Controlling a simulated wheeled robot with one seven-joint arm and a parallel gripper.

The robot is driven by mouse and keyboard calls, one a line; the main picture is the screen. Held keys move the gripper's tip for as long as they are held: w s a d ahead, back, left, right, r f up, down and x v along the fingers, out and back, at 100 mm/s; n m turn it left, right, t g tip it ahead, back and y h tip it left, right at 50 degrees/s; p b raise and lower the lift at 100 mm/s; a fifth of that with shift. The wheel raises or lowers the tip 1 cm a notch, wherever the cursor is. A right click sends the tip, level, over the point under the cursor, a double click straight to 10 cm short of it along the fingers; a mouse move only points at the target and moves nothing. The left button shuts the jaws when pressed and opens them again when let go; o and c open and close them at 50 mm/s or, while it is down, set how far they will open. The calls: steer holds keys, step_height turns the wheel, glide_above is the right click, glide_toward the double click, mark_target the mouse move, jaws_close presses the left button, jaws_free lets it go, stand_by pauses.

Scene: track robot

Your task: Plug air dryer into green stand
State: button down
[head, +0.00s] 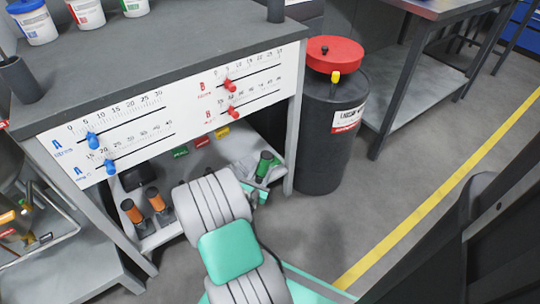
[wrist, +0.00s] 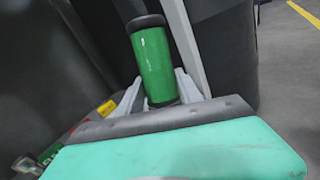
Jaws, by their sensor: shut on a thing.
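A green cylinder with a black cap, which looks like the air dryer (head: 264,164), is between the fingers of my gripper (head: 259,187). In the wrist view the air dryer (wrist: 153,62) points up and away, slightly tilted, with my gripper's pale fingers (wrist: 158,96) closed on its lower part. It is at the right front edge of the shelf under the bench. A green label (head: 181,152) sits on that shelf to the left; it shows partly in the wrist view (wrist: 48,156). I cannot make out the green stand itself.
Two orange cylinders (head: 154,198) stand at the shelf's left. Red (head: 202,141) and yellow (head: 222,132) labels are beside the green one. The slider panel (head: 165,115) overhangs the shelf. A bench leg (head: 296,140) and a black barrel (head: 330,130) are close on the right.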

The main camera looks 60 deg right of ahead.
steer(key=w+d+f+b, duration=0.1)
steer(key=d+b, duration=0.1)
steer(key=d, duration=0.4)
steer(key=w+d+f+b, duration=0.1)
steer(key=d+b, duration=0.1)
steer(key=d, duration=0.3)
steer(key=w+d+f+b, duration=0.1)
steer(key=d+b, duration=0.2)
steer(key=d, duration=0.3)
steer(key=shift+d+f, duration=0.2)
steer(key=shift+d, duration=0.15)
steer(key=shift+r, duration=0.2)
steer(key=c, duration=1.1)
jaws_free()
steer(key=o, duration=0.3)
steer(key=shift+f, duration=0.15)
